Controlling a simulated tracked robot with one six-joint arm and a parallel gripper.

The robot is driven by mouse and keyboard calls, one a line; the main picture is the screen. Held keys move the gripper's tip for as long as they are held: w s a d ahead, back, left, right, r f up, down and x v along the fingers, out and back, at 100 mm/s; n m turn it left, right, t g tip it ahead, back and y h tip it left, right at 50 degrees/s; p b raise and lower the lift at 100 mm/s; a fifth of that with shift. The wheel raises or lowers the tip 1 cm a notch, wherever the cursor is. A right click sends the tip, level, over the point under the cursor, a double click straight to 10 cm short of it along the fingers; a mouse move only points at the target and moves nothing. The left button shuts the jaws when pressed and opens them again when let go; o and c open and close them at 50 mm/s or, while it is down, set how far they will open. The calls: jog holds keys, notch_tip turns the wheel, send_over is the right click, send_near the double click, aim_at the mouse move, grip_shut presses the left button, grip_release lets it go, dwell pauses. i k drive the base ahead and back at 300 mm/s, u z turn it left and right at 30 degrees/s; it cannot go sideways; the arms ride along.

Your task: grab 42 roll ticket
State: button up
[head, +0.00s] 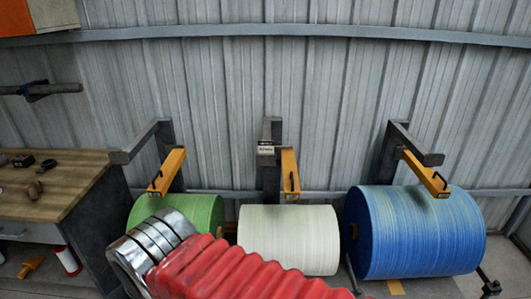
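A small white ticket with a dark top band (266,148) is at the upper part of the middle roll stand's grey post, above the white roll. Its print is too small to read, so I cannot tell whether it bears 42. No similar ticket shows clearly on the other stands. My arm, with a red ribbed sleeve and silver rings, crosses the lower left and middle of the view. My gripper is not in view, and I cannot see what it holds.
Green (203,213), white (288,240) and blue (420,232) rolls stand along the corrugated wall. Yellow arms (167,171) jut out above them. A wooden workbench (50,190) with small tools is at left. A grey bar (45,88) sticks out above it.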

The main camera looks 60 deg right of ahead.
aim_at(264, 147)
jog(key=i, duration=0.85)
jog(key=u, duration=0.05)
